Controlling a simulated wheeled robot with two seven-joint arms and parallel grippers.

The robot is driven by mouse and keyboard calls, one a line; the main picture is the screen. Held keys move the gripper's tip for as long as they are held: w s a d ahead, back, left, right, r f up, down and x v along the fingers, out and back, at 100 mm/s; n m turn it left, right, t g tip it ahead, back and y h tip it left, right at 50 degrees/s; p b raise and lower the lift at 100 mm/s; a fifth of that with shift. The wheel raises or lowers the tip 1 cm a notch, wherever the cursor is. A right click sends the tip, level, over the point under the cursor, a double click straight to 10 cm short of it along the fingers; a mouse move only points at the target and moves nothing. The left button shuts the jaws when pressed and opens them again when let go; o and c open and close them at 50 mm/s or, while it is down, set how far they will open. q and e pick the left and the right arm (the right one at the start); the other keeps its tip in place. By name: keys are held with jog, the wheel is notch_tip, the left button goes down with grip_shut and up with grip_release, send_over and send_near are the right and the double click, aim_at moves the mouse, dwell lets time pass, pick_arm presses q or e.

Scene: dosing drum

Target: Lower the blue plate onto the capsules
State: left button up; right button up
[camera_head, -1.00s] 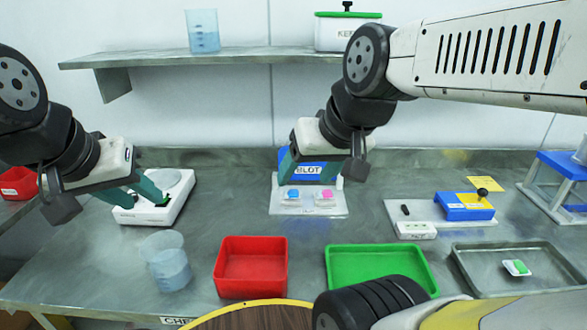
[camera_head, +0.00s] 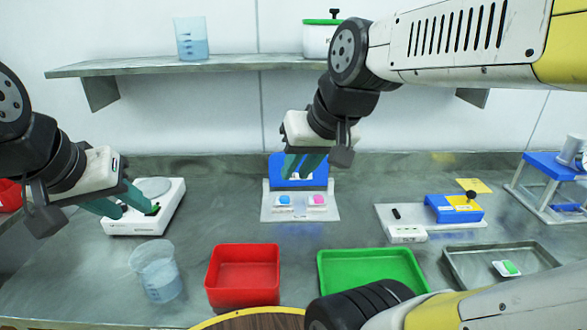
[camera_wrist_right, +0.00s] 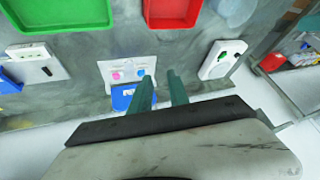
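The blue plate (camera_head: 318,176) stands tilted up at the back of a pale base (camera_head: 270,212). In front of it lie two small capsule trays, one with a blue capsule (camera_head: 283,200) and one with a pink capsule (camera_head: 317,200). My right gripper (camera_head: 301,168) hangs over the plate and hides part of it. In the right wrist view its fingers (camera_wrist_right: 160,92) are apart with nothing between them; the blue plate (camera_wrist_right: 122,98) lies beside the left finger. I cannot tell whether they touch. My left gripper (camera_head: 118,203) is open over the white scale (camera_head: 140,226).
A beaker (camera_head: 158,270), a red bin (camera_head: 243,275) and a green tray (camera_head: 372,268) stand in front. A blue-topped device (camera_head: 455,207) and a metal tray (camera_head: 500,262) are at the right. A shelf (camera_head: 225,64) runs above.

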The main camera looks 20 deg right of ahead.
jog(key=shift+m+g, duration=0.3)
jog(key=shift+m, duration=0.1)
jog(key=w, duration=0.2)
jog(key=w+d+r, duration=0.1)
jog(key=w, duration=0.1)
jog(key=w+d, duration=0.1)
jog(key=w, duration=0.1)
jog(key=shift+w+d+r, duration=0.1)
jog(key=shift+d+r, duration=0.1)
jog(key=shift+r, duration=0.1)
grip_shut()
jog(key=w+d+f+m+g+h, duration=0.1)
jog(key=w+d+f, duration=0.1)
jog(key=w+d, duration=0.45)
jog(key=w+d+f+m+h, duration=0.1)
jog(key=w+d, duration=0.2)
jog(key=w, duration=0.6)
jog(key=w+d+f+m+g+h, duration=0.15)
jog(key=w+d, duration=0.25)
jog(key=w, duration=0.4)
jog(key=w+x, duration=0.1)
jog(key=x, duration=0.9)
jog(key=shift+w+f+n+t, duration=0.15)
jog(key=shift+f+n+t, duration=0.05)
jog(key=shift+n+t, duration=0.25)
